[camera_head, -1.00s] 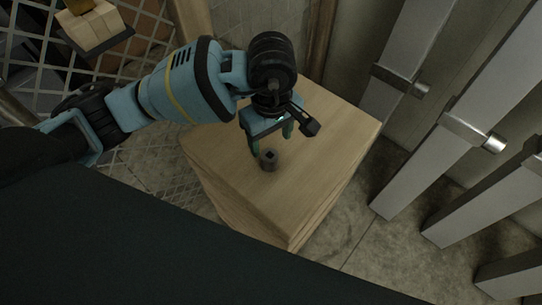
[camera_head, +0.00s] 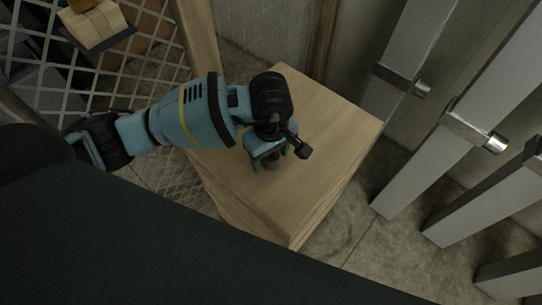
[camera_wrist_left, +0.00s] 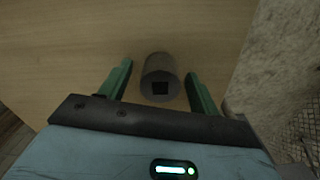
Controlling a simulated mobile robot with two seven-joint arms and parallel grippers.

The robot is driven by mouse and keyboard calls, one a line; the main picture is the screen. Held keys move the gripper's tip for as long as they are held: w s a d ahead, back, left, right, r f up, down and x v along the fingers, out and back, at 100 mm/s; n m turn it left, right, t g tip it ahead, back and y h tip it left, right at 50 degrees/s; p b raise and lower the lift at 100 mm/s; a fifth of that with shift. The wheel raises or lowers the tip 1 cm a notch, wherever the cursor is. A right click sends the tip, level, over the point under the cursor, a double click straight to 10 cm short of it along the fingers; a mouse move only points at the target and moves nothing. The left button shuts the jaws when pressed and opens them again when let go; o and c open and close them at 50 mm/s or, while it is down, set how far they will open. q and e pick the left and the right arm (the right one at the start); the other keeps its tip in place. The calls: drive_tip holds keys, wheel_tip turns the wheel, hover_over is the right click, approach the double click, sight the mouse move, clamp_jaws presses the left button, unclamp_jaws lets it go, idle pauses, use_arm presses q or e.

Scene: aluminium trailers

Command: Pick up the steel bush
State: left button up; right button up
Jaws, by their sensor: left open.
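The steel bush is a small dark grey cylinder with a square hole in its end. It stands on the wooden block's top (camera_head: 325,130), and in the left wrist view the bush (camera_wrist_left: 160,78) sits between the two green fingers. My left gripper (camera_head: 268,164) is over the bush in the head view and hides most of it. In the left wrist view my left gripper (camera_wrist_left: 159,85) is open, with a finger on each side of the bush and a visible gap on both sides. My right gripper is not in view.
Metal posts with cylindrical fittings (camera_head: 465,130) stand to the right of the block. A wire mesh panel (camera_head: 155,60) is at the left, with a yellowish box (camera_head: 95,25) behind it. The rest of the block top is clear.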

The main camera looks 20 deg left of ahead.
use_arm(q)
drive_tip(key=shift+c, duration=0.2)
drive_tip(key=c, duration=1.2)
drive_tip(key=shift+r, duration=0.2)
drive_tip(key=shift+w+r, duration=0.1)
drive_tip(key=shift+r, duration=0.6)
drive_tip(key=shift+s+a+r, duration=0.1)
drive_tip(key=shift+s+r, duration=0.05)
drive_tip(key=shift+r, duration=0.35)
drive_tip(key=shift+s+a+r, duration=0.1)
drive_tip(key=shift+r, duration=0.4)
drive_tip(key=s+a+r+b, duration=0.1)
drive_tip(key=s+a, duration=0.7)
drive_tip(key=s, duration=0.4)
drive_tip(key=shift+s+a+r, duration=0.15)
drive_tip(key=shift+s+a, duration=0.25)
